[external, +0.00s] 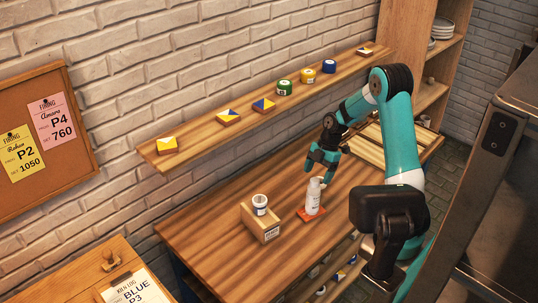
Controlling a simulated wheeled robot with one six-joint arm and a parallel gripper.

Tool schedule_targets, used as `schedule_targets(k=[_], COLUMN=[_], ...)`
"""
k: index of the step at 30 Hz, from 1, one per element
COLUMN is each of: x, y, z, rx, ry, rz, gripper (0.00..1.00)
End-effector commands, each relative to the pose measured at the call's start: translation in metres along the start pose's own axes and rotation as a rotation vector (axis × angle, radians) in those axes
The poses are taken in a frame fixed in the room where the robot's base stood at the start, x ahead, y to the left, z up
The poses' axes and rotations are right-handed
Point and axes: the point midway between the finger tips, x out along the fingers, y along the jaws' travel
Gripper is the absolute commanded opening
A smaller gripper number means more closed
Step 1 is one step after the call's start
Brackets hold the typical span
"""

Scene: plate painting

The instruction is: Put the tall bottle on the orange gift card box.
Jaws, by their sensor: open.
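The tall bottle (313,197) is white with a label and stands upright. It appears to rest on the flat orange gift card box (307,217), which lies on the wooden table. My gripper (321,173) is above and slightly to the right of the bottle's cap, pointing down with its jaws open and empty. It looks clear of the bottle, but the exact gap is hard to judge.
Left of the bottle, a wooden block (262,225) carries a small white cup (260,204). A wall shelf (208,135) with jars and small tiles runs behind. A slatted wooden tray (370,148) sits on the right. The table's left part is clear.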

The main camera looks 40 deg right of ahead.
Motion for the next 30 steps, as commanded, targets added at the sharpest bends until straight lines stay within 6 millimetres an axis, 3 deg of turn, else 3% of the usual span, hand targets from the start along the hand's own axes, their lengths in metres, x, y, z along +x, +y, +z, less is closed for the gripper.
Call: schedule_targets(k=[6,11,14,17,19,24,27,30], x=[-0.044,-0.061,-0.065,-0.062,-0.057,-0.041,-0.034,-0.028], y=[0.0,0.0,-0.002,-0.01,-0.025,-0.085,-0.124,-0.155], z=[0.001,0.0,-0.016,-0.057,-0.098,-0.185,-0.216,-0.232], rx=[0.001,0.002,0.03,0.125,0.229,0.54,0.702,0.828], ry=[-0.002,0.0,-0.005,-0.018,-0.03,-0.044,-0.039,-0.033], rz=[0.004,0.001,-0.003,-0.005,-0.006,0.007,0.012,0.013], gripper=[0.76,0.76,0.76,0.76,0.76,0.76,0.76,0.76])
